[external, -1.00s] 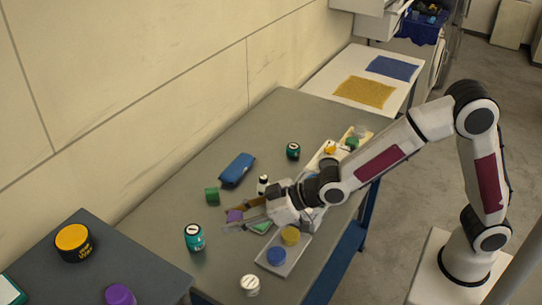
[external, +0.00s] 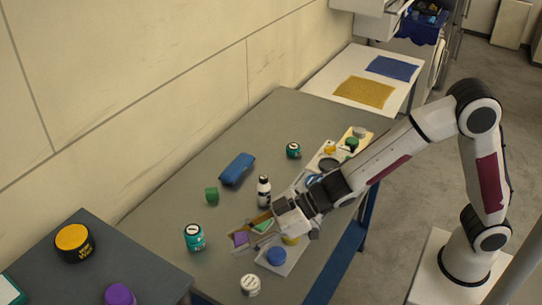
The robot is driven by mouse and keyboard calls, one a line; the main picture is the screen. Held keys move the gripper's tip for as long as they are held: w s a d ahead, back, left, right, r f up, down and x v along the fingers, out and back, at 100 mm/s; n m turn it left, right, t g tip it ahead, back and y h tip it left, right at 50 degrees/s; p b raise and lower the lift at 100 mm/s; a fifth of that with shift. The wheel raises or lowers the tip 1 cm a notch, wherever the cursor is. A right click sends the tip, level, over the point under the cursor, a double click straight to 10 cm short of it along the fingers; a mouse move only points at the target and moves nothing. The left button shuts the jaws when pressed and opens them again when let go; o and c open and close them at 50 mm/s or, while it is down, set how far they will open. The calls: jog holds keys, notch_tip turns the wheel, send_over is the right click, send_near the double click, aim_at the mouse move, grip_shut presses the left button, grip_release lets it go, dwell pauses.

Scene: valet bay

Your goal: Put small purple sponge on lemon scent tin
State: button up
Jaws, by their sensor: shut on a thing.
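My gripper (external: 247,240) is over the near half of the grey table, shut on a small purple sponge (external: 240,238). I cannot tell how high the sponge is above the table. A teal tin with a white top (external: 194,237) stands left of the gripper. A second teal tin (external: 293,150) stands further back. A pale tin (external: 250,285) stands at the front, below the gripper in the picture. The labels are too small to read, so I cannot tell which tin is lemon scent.
A tray (external: 292,264) beside the gripper holds a blue round piece (external: 276,256) and a partly hidden yellow one (external: 291,240). A light green piece (external: 262,226) shows behind the fingers. A black-and-white bottle (external: 264,190), green block (external: 211,195) and blue case (external: 237,169) stand behind.

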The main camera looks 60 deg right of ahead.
jog(key=s+f, duration=0.1)
jog(key=s+a, duration=0.1)
jog(key=shift+s+f+n+g, duration=0.3)
jog(key=shift+f, duration=0.1)
dwell(0.3)
send_over(250, 281)
jog(key=shift+a+f, duration=0.1)
jog(key=shift+f, duration=3.05)
jog(key=shift+f, duration=1.85)
jog(key=shift+f, duration=0.15)
